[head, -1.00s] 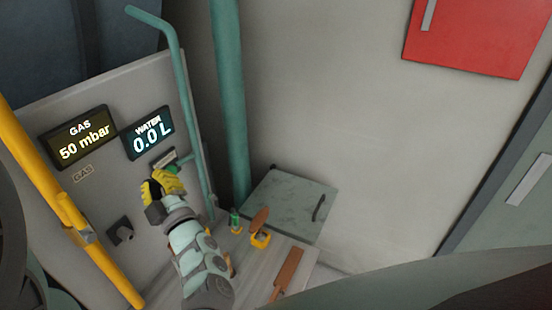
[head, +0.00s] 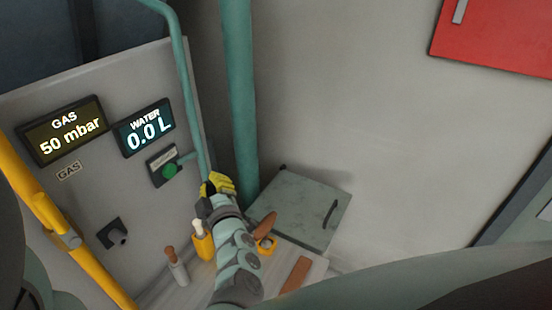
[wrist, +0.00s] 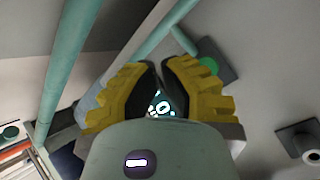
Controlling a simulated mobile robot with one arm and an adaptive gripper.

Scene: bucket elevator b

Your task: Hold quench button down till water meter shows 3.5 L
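The quench button is a round green button (head: 170,170) on a dark plate on the grey panel, below the water meter (head: 145,128), which reads 0.0 L. The button also shows in the wrist view (wrist: 208,66), right of the fingertips. My gripper (head: 217,181), with yellow and black fingers, is right of and slightly below the button in the head view, apart from it. In the wrist view its fingertips (wrist: 158,63) come together with nothing held between them. Part of the lit water meter (wrist: 160,107) shows through the gap behind the tips.
A teal pipe (head: 190,95) runs down beside the button, and a thicker teal post (head: 238,90) stands to the right. A gas meter (head: 62,131) reads 50 mbar. Tools in holders, one yellow (head: 204,246), stand below. A yellow rail (head: 50,215) is at left.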

